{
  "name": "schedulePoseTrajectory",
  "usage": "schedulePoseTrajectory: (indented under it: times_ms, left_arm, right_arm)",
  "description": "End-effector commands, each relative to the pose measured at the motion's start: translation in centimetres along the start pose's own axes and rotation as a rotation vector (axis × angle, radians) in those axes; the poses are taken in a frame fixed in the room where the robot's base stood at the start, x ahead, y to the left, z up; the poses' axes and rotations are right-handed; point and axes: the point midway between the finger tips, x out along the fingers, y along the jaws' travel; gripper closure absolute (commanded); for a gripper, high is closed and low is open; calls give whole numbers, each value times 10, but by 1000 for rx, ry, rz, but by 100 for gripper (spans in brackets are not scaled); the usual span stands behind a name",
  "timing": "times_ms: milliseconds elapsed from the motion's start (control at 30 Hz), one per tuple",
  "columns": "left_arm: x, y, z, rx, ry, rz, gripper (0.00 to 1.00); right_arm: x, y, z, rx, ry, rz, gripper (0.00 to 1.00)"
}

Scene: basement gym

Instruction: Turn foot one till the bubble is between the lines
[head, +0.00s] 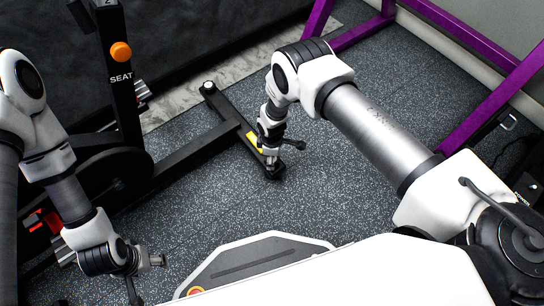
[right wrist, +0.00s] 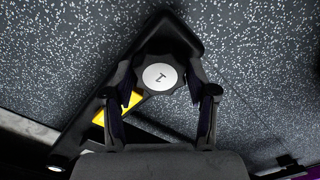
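Foot one is a dark lobed knob with a pale disc marked 1 (right wrist: 160,77), at the end of the bike's black floor bar (head: 228,115). In the head view the knob is largely hidden by my right gripper (head: 273,160), which points down over that bar end. In the right wrist view the fingers (right wrist: 163,88) stand apart, one on each side of the knob. I cannot tell whether they touch it. My left gripper (head: 148,274) hangs at the lower left, fingers apart and empty, away from the bike foot. I see no bubble or lines in either view.
A yellow sticker (head: 254,143) is on the bar near the knob. The bike's black post marked SEAT (head: 120,100) has an orange knob (head: 121,52). A purple frame (head: 480,118) stands at the right. Speckled floor (head: 340,200) around the foot is clear.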

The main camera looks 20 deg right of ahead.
Motion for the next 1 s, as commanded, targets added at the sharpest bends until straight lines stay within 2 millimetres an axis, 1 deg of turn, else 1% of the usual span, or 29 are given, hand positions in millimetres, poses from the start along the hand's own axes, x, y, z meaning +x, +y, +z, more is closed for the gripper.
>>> schedulePoseTrajectory:
  times_ms: [267, 467, 667, 1000]
  left_arm:
    - [1, 0, 0, 0, 0, 0, 28]
    - [4, 0, 0, 0, 0, 0, 28]
    - [8, 0, 0, 0, 0, 0, 28]
    - [18, 0, 0, 0, 0, 0, 28]
  right_arm:
    - [1, 0, 0, 16, 0, 0, 77]
    - [1, 0, 0, 86, 1, 1, 77]
    - [2, 0, 0, 218, 0, 0, 77]
    - [2, 0, 0, 495, 1, 0, 77]
